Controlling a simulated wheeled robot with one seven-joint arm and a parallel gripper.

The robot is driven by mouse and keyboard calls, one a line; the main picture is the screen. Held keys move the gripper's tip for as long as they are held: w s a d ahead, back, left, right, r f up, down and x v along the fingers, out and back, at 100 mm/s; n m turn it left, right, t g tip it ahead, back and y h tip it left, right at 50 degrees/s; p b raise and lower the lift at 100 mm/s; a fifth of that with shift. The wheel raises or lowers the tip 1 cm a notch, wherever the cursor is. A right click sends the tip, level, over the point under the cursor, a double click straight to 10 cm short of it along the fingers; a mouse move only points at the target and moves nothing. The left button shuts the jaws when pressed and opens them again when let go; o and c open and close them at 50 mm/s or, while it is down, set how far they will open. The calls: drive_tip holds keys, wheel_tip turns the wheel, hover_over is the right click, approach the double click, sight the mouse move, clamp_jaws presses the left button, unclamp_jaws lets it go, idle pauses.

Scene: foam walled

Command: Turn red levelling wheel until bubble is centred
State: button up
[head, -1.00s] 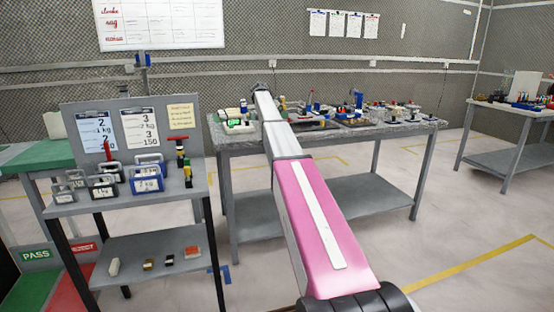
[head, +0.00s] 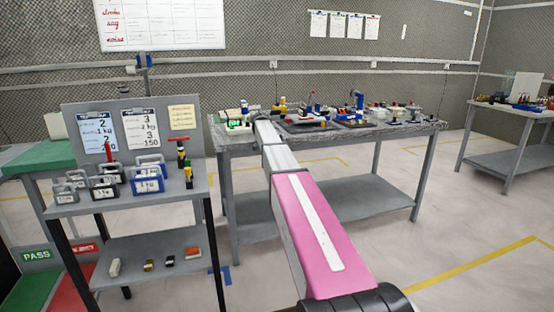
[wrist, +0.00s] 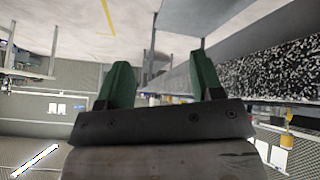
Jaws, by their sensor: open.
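My gripper (wrist: 162,78) shows in the wrist view with its two green fingers apart and nothing between them. In the head view my arm reaches toward the grey workbench (head: 345,142), and its far end hides the gripper. Several small red, yellow, blue and black devices stand on this bench. I cannot pick out the red levelling wheel or its bubble among them; they are too small or hidden. The wrist view is tilted and shows a speckled bench edge (wrist: 265,75) at the right, apart from the fingers.
A grey stand (head: 140,202) at the left holds handled weights and a red-topped device (head: 182,150). An upright board (head: 150,108) with cards rises behind them. Another table (head: 520,112) with small items stands at far right. The floor (head: 440,210) between the tables is clear.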

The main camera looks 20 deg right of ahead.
drive_tip(key=s+a+f+n, duration=0.1)
drive_tip(key=s+a+f, duration=0.1)
drive_tip(key=s+f, duration=0.2)
drive_tip(key=shift+f+n+y, duration=0.3)
drive_tip(key=shift+f+y, duration=0.05)
drive_tip(key=shift+y, duration=0.05)
drive_tip(key=shift+w+d, duration=0.1)
